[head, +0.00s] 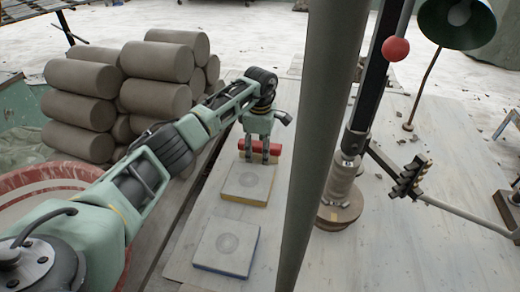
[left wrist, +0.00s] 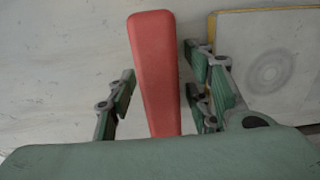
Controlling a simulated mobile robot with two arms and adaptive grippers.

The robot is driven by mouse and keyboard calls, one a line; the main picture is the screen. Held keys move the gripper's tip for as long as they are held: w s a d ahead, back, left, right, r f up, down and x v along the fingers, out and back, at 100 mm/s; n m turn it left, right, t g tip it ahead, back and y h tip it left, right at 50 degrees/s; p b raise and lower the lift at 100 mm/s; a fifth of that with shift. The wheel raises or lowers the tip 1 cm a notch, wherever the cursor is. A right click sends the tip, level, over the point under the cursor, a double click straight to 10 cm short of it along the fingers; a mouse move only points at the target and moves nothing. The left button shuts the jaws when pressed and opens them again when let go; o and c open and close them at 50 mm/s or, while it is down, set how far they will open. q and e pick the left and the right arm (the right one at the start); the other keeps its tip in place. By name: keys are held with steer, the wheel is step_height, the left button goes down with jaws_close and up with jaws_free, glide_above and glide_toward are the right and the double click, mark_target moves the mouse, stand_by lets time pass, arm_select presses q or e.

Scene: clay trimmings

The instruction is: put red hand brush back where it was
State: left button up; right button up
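The red hand brush (head: 243,144) lies on the pale board surface, just behind a square slab with a yellow edge. In the left wrist view its long red handle (left wrist: 155,75) runs up the middle of the picture. My left gripper (head: 258,155) points down at the brush. In the left wrist view the gripper's (left wrist: 160,95) fingers stand apart, one on each side of the handle, with a visible gap to it on each side. The brush's far end is hidden behind my gripper body there. My right gripper does not show.
The yellow-edged slab (head: 248,183) and a blue-edged slab (head: 226,246) lie in front of the brush. Grey clay cylinders (head: 160,75) are stacked at left, above a red-rimmed basin (head: 40,180). A thick grey post (head: 322,120) and a round wooden base (head: 340,212) stand right.

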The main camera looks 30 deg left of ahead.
mark_target(260, 144)
arm_select(q)
step_height(260, 144, up, 12)
steer(key=shift+r+b, duration=0.2)
steer(key=shift+b, duration=0.25)
stand_by(0.6)
